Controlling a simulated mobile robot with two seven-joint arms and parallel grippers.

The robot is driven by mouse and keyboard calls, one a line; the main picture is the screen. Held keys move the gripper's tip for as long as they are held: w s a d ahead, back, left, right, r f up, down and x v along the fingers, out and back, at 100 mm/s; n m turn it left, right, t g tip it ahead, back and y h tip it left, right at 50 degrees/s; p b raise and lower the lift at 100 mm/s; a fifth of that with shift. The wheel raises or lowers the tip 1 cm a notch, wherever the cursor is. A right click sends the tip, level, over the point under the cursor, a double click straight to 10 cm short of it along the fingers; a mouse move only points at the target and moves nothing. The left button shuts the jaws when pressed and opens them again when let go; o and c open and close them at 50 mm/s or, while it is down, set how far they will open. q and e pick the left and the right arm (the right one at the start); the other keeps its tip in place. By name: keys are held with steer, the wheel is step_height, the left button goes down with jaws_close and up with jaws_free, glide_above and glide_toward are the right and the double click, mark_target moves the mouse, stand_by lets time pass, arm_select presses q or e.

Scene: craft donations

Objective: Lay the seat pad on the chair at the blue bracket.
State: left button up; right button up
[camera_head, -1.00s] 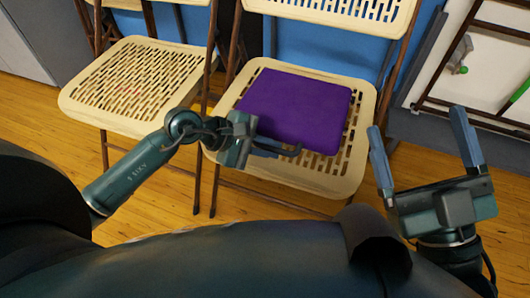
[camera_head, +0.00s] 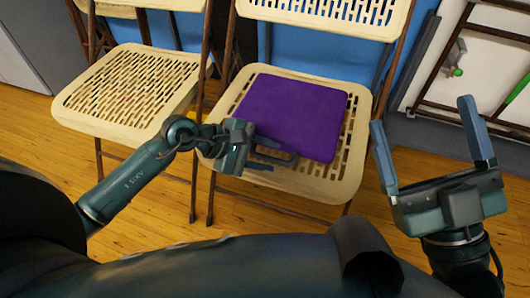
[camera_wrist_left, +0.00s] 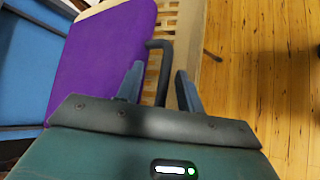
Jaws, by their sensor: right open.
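The purple seat pad (camera_head: 293,108) lies flat on the seat of the right-hand folding chair (camera_head: 325,188). A dark bent handle (camera_wrist_left: 163,75) shows at the pad's near edge. My left gripper (camera_head: 272,156) is at that edge, its fingers apart with the handle between them. In the left wrist view the fingers (camera_wrist_left: 158,88) show a gap on each side of the handle, and the purple pad (camera_wrist_left: 100,55) is to the left. My right gripper (camera_head: 424,137) is open and empty, right of the chair. I cannot make out a blue bracket.
A second tan folding chair (camera_head: 128,90) stands to the left with a bare seat. Blue panels are behind the chairs. A white board with brown rails (camera_head: 480,70) is at the upper right. Wooden floor (camera_head: 385,232) is clear between the chair and my right gripper.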

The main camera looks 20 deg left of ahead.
arm_select(q)
steer(key=shift+s+a+r, duration=0.15)
steer(key=shift+a+r, duration=0.05)
steer(key=shift+a, duration=0.1)
steer(key=p+v, duration=0.3)
steer(key=v, duration=0.9)
steer(key=shift+r+p, duration=0.2)
steer(key=shift+p, duration=0.15)
arm_select(e)
steer(key=f+m+h, duration=0.1)
steer(key=f+m+g+h, duration=0.1)
steer(key=f, duration=0.1)
steer(key=f+m+h, duration=0.1)
steer(key=m, duration=0.1)
steer(key=shift+s+a+f+g+h, duration=0.2)
steer(key=shift+s+f+g+h, duration=0.1)
steer(key=shift+f+h, duration=0.1)
